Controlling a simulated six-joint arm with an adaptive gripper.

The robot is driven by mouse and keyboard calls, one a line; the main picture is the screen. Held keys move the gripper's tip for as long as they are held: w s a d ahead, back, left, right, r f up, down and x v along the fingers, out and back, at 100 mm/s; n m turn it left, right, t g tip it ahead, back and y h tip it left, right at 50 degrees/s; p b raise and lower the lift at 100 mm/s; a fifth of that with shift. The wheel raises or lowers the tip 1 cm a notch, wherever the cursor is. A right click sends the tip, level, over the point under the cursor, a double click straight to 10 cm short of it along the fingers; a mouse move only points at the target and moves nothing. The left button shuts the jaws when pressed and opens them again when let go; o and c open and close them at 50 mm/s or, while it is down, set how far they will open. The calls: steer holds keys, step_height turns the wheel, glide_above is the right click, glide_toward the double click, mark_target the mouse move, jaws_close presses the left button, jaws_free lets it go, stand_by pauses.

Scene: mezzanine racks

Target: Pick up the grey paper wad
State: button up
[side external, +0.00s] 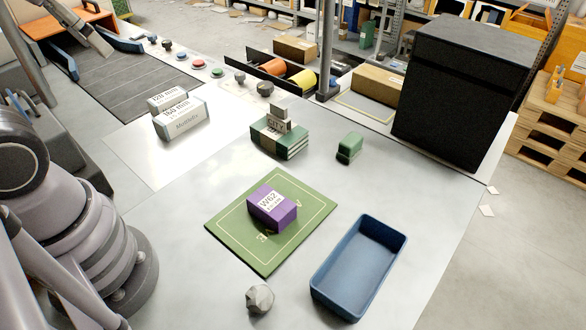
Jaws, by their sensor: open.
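The grey paper wad (260,299) is a small crumpled, faceted lump. It lies on the light grey table near the front edge of the picture, below the green mat and to the left of the blue tray. Nothing covers it and nothing touches it. My arm's base and lower links show at the left edge, but I cannot make out my gripper in this view.
A purple box (272,208) marked W62 sits on the green mat (228,225). An empty blue tray (359,267) stands right of the wad. Green books (279,140), a small green block (350,147) and a large black box (455,90) stand farther back.

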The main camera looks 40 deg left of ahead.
steer(key=w+d+f+g+h, duration=0.4)
steer(key=w+d+f+g, duration=0.25)
steer(key=f, duration=0.35)
steer(key=n+g+h, duration=0.5)
steer(key=n+h, duration=0.2)
steer(key=h, duration=0.1)
glide_toward(258, 301)
steer(key=s+d+f, duration=0.1)
steer(key=d+f, duration=0.1)
steer(key=f, duration=0.1)
steer(key=shift+s+d+f, duration=0.15)
steer(key=shift+s+d, duration=0.2)
steer(key=shift+s, duration=0.05)
steer(key=x, duration=0.5)
steer(key=shift+d+f, duration=0.25)
steer(key=shift+d, duration=0.15)
steer(key=c, duration=0.5)
